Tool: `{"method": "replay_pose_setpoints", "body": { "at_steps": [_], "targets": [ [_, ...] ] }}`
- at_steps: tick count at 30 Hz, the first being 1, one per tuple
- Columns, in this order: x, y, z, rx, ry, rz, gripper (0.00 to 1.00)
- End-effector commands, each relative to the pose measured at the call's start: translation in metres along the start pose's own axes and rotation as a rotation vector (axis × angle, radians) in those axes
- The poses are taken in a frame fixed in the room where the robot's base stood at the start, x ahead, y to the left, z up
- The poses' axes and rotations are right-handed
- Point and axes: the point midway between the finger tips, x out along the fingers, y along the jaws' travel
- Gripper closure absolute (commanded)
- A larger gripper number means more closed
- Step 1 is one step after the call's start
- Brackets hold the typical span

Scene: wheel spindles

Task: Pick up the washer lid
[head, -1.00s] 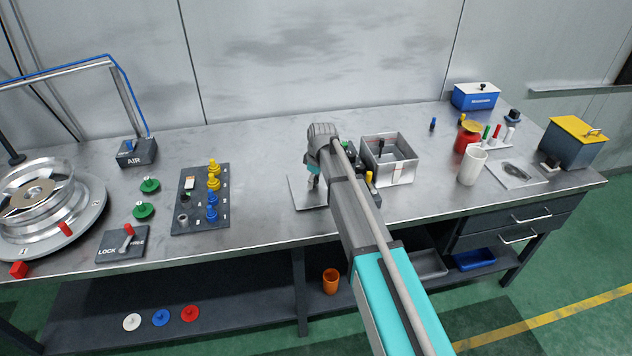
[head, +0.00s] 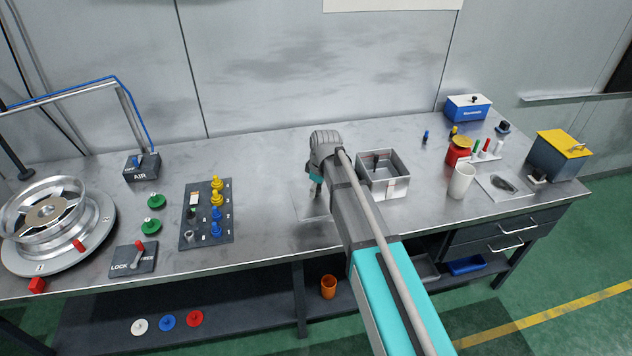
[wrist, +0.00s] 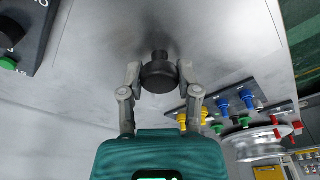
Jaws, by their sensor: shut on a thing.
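My gripper (head: 316,192) is low over the left-middle of the bench, left of the open metal box. In the wrist view its two fingers (wrist: 160,78) are closed on opposite sides of a dark round piece (wrist: 160,75) with a narrower dark stub. I take this piece for the washer lid or its knob; a label is not visible. The grey surface beyond it is close, and I cannot tell whether the piece touches it. In the head view the held piece is small and partly hidden by the gripper.
An open metal box (head: 404,186) stands right of my arm. A parts board (head: 190,240) with blue and yellow spindles and the wheel (head: 42,212) are to the left. A white cup (head: 461,182), red jar (head: 458,154) and blue box (head: 467,108) are to the right.

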Motion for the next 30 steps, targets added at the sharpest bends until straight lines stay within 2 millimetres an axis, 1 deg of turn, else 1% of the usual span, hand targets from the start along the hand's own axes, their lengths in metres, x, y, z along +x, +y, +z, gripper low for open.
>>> {"method": "replay_pose_setpoints", "body": {
  "at_steps": [1,3,9,12,18,30],
  "targets": [
    [-0.011,-0.014,0.011,0.0,0.0,0.0,1.0],
    [-0.018,-0.023,0.019,0.0,0.0,0.0,1.0],
    [-0.032,-0.043,0.037,0.0,0.0,0.0,1.0],
    [-0.037,-0.049,0.042,0.0,0.0,0.0,1.0],
    [-0.04,-0.055,0.047,0.0,0.0,0.0,1.0],
    [-0.04,-0.055,0.047,0.0,0.0,0.0,1.0]
  ]
}}
